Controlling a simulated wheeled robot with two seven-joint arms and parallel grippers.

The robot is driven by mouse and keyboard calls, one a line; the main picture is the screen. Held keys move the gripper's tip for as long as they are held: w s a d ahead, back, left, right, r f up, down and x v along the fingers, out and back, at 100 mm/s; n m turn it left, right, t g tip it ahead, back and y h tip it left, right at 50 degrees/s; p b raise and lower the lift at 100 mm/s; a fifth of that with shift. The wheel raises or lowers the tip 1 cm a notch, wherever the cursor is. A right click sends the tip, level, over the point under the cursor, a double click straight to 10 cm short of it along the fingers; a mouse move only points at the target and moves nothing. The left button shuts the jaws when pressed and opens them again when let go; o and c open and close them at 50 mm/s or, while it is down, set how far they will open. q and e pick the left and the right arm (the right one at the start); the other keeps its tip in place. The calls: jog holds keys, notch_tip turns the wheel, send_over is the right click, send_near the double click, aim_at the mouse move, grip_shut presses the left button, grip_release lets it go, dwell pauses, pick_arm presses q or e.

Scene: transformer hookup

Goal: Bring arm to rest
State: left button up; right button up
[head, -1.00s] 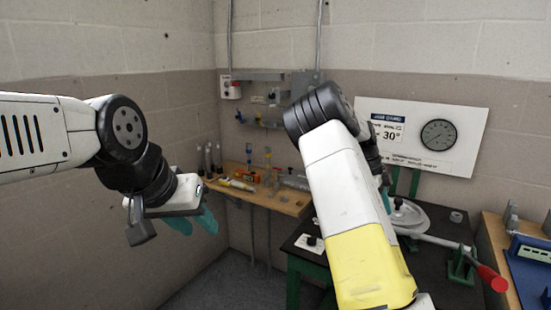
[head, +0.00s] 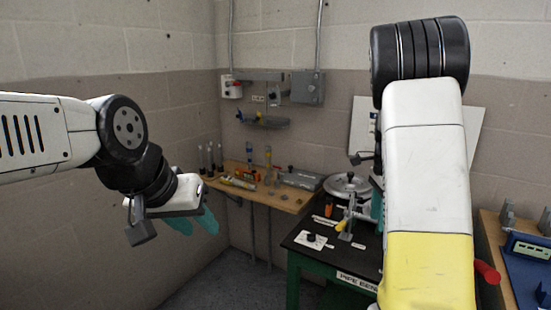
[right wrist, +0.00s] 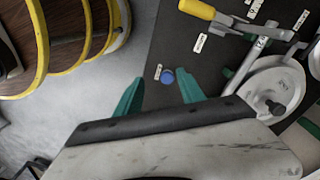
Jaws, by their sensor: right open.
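My right arm (head: 428,170) rises up the right side of the head view, bent at a black joint near the top. My right gripper is mostly hidden behind it, with a teal part just left of the arm. In the right wrist view the right gripper (right wrist: 160,76) has its two teal fingers wide apart with nothing held. A small blue round piece (right wrist: 168,77) on the black bench top shows between them. My left gripper (head: 194,222) hangs at the left of the head view, its teal fingers pointing down and right; their gap is unclear.
The green-legged bench with a black top (head: 300,238) stands below the right arm, bearing a silver round bender (head: 347,184) and a yellow-handled tool (right wrist: 197,9). A wooden shelf (head: 283,200) stands behind. A blue tray (head: 530,270) is at the right. Floor between the arms is clear.

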jog(key=s+a+r+n+t, duration=0.2)
jog(key=s+a+r+n, duration=0.2)
jog(key=s+a+n, duration=0.1)
jog(key=s+a+r+n+t+y, duration=0.1)
jog(key=s+a+r+n+t, duration=0.1)
jog(key=s+a+r+n, duration=0.2)
jog(key=s+a+r+n+t+y, duration=0.1)
jog(key=s+a+r+n+t, duration=0.2)
jog(key=s+n, duration=0.7)
jog(key=s+a+r, duration=0.1)
jog(key=s+a, duration=0.1)
jog(key=shift+a, duration=0.3)
jog(key=shift+s+r, duration=0.1)
